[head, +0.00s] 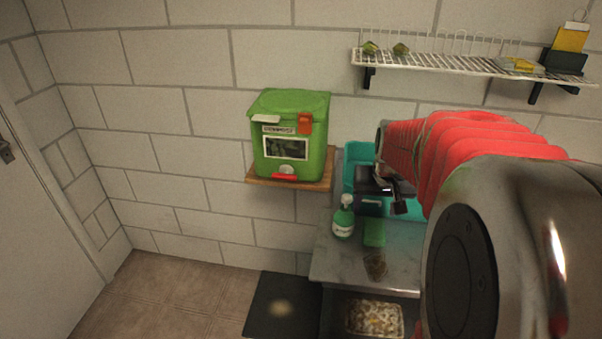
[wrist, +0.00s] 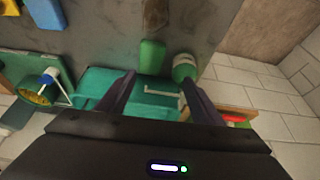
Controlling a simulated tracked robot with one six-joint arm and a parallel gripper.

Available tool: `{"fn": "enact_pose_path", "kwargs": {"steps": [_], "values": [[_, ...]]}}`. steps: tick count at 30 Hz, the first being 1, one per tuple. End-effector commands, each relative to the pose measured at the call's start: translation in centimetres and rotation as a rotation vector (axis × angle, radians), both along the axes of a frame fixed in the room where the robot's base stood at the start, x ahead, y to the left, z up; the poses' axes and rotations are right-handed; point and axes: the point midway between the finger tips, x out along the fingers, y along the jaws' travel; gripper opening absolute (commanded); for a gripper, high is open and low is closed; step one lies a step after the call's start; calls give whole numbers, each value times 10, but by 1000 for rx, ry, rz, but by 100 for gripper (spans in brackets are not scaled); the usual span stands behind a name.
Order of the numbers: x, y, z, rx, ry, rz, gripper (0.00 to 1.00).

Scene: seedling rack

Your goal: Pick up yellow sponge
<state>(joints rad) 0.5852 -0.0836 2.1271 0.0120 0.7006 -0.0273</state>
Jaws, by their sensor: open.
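My gripper (head: 401,204) is above the teal tub on the counter in the head view. In the wrist view its two dark fingers (wrist: 162,86) are apart, with nothing held between them. A yellow object (wrist: 9,7) is cut off at the top left corner of the wrist view; I cannot tell if it is the sponge. A flat yellow item (head: 519,64) lies on the wire shelf at the upper right of the head view, too small to identify surely. A green sponge-like block (head: 374,232) lies on the counter; it also shows in the wrist view (wrist: 152,54).
A green soap bottle (head: 343,217) stands left of the green block. The teal tub (head: 357,162) stands against the wall. A brown item (head: 375,264) lies near the front of the counter (head: 340,262). A green box (head: 290,138) sits on a wooden wall shelf (head: 325,183).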

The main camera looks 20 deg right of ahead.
Motion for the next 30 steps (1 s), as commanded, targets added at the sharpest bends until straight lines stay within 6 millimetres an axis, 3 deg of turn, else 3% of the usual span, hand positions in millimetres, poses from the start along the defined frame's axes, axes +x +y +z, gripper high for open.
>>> {"fn": "enact_pose_path", "kwargs": {"steps": [5,17,30], "values": [[1,-21,-7,2,3,-34,60],[2,-22,-11,3,5,-34,60],[18,-33,-61,5,8,-34,60]]}}
